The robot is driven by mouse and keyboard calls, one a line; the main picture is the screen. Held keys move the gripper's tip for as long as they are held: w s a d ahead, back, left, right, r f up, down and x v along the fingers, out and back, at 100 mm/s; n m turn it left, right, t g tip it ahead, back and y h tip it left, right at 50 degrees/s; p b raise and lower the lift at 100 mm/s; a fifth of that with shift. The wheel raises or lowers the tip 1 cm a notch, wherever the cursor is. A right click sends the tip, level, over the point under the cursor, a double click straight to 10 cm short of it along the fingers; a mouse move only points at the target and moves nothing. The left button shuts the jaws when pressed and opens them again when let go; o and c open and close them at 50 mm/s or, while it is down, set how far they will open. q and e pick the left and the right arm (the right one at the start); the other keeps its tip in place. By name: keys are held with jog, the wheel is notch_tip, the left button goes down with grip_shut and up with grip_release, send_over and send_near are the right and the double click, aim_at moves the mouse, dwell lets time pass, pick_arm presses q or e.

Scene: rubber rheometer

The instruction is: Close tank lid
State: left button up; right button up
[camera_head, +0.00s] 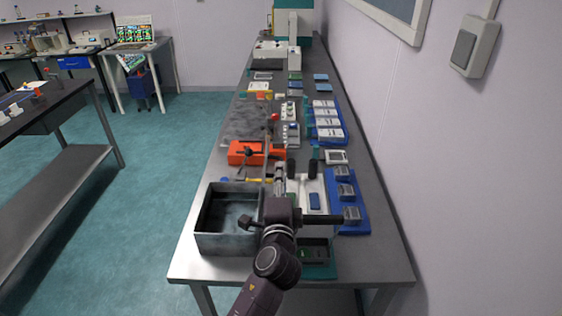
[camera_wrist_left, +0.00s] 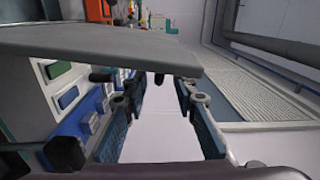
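The tank (camera_head: 203,240) is a dark grey metal box at the near left of the bench in the head view. Its top is open and its inside looks empty. My left gripper (camera_head: 279,176) reaches forward just right of the tank. In the left wrist view its two bluish fingers (camera_wrist_left: 158,92) are spread apart with a gap between them, so it is open. A flat grey panel (camera_wrist_left: 105,48) crosses the wrist view close to the fingertips; I cannot tell whether it is the tank lid or whether a finger touches it. My right gripper is not in view.
An orange device (camera_head: 246,152) lies beyond the tank. Blue trays (camera_head: 362,222) with small items stand right of my gripper, near the wall. The long bench (camera_head: 385,255) is crowded further back. The floor left of it is clear.

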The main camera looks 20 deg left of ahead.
pick_arm(q)
jog(key=p+x, duration=0.1)
jog(key=x, duration=0.4)
jog(key=shift+w+f, duration=0.1)
jog(key=shift+w, duration=0.05)
jog(key=shift+c, duration=0.3)
grip_shut()
jog(key=shift+f, duration=0.1)
